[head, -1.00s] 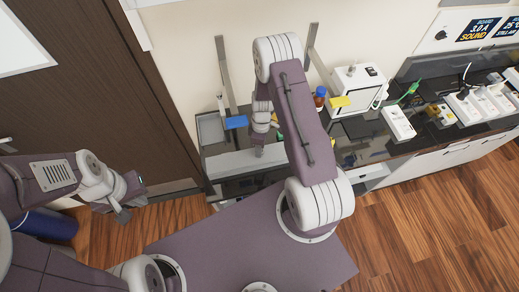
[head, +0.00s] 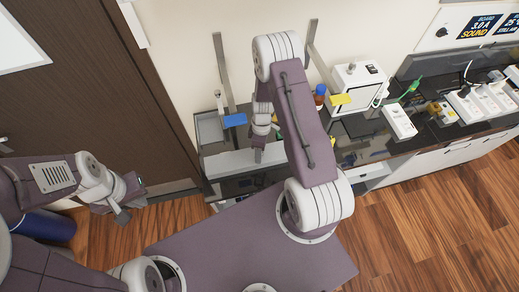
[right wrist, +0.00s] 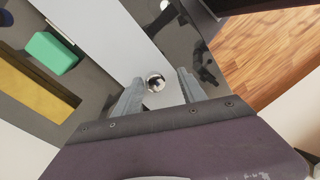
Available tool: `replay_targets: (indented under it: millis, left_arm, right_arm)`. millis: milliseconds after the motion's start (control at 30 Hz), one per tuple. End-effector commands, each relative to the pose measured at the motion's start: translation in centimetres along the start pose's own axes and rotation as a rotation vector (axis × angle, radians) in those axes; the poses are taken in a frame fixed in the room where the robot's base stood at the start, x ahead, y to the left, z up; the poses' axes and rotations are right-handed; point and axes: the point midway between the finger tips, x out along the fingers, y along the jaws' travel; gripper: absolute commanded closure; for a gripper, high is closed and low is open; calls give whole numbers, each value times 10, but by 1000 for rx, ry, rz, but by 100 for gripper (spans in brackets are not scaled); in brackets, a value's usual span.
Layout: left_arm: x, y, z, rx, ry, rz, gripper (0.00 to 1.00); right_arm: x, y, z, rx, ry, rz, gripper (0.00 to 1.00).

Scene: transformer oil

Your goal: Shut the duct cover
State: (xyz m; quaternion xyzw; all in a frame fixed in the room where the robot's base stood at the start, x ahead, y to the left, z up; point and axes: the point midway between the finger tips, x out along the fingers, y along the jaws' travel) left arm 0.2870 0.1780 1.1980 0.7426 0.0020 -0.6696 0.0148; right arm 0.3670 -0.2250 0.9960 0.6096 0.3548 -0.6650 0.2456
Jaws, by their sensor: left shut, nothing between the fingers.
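A long pale strip with a round shiny knob (right wrist: 155,83) crosses the right wrist view; I take this strip to be the duct cover (right wrist: 105,32). In the head view a pale panel (head: 232,161) lies along the front of the bench's left end, partly hidden by my right arm. My right gripper (right wrist: 158,92) is open, its fingers on either side of the knob with gaps showing; contact cannot be told. In the head view its end (head: 258,152) is small and low over the panel. My left gripper (head: 122,207) is shut and empty, away from the bench near the door.
A green block (right wrist: 52,53) and a yellow strip (right wrist: 30,95) lie beside the pale strip. A white box (head: 352,88), a brown bottle (head: 319,97) and white devices (head: 400,121) stand on the dark bench. The wooden floor (head: 440,220) at right is clear.

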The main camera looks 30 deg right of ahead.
Motion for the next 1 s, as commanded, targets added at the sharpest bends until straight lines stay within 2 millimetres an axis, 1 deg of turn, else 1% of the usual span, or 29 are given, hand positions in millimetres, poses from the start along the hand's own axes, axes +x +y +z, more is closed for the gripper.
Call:
replay_targets:
  millis: [267, 367, 600, 700, 833, 1000]
  left_arm:
    - [2, 0, 0, 0, 0, 0, 100]
    - [7, 0, 1, 0, 0, 0, 100]
    - [23, 0, 2, 0, 0, 0, 100]
    - [26, 0, 3, 0, 0, 0, 100]
    - [28, 0, 3, 0, 0, 0, 100]
    - [28, 0, 3, 0, 0, 0, 100]
  right_arm:
    - [-4, 3, -2, 0, 4, 8, 52]
    - [-15, 3, -2, 1, 6, 11, 52]
    - [-62, 2, 0, 0, 7, 12, 52]
    - [-76, 0, 0, 0, 5, 9, 52]
    - [-88, 0, 1, 0, 4, 8, 52]
    - [-92, -2, 1, 1, 3, 5, 52]
